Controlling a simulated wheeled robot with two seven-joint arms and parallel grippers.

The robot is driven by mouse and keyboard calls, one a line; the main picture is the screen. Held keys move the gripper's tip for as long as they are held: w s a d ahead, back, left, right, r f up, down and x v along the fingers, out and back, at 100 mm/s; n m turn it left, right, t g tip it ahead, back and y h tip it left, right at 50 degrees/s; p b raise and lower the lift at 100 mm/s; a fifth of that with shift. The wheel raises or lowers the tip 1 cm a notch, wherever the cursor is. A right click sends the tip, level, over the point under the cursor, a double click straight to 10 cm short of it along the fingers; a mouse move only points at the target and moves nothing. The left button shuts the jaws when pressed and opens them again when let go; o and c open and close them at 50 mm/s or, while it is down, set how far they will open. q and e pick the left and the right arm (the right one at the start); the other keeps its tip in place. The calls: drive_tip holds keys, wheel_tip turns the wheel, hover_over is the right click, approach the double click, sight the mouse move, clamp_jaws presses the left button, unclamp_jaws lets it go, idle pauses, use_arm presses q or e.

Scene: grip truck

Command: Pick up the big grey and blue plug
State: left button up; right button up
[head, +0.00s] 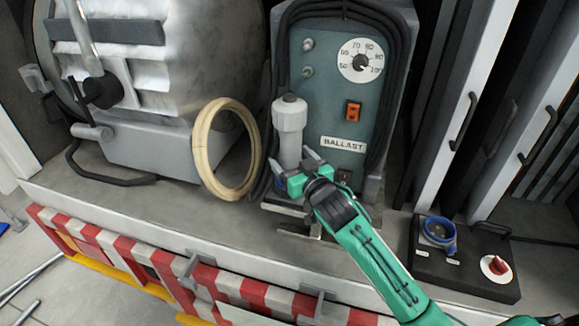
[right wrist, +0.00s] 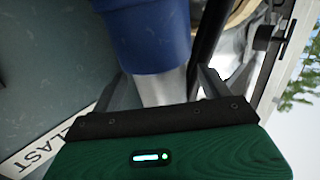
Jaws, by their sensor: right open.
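The big plug (head: 290,130) stands upright on the truck ledge, right in front of the ballast box. It has a grey body with a darker cap, and a blue part low down, partly hidden by my gripper. My right gripper (head: 303,168) is open at the plug's lower part. In the right wrist view the plug's blue part (right wrist: 150,35) is at the top. Its grey part (right wrist: 160,88) lies between the two open fingers (right wrist: 168,88). I cannot tell if either finger touches it. My left gripper is not in view.
The ballast box (head: 318,88) with cables stands behind the plug. A cream ring (head: 199,150) and a big lamp (head: 200,70) are on the left. A black box with a blue socket (head: 439,232) and red knob (head: 496,267) sits right. A striped barrier (head: 160,262) runs along the front.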

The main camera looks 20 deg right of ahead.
sight(295, 152)
drive_tip(key=c, duration=1.3)
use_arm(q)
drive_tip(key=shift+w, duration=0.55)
use_arm(e)
drive_tip(key=shift+r, duration=0.1)
drive_tip(key=shift+c, duration=0.9)
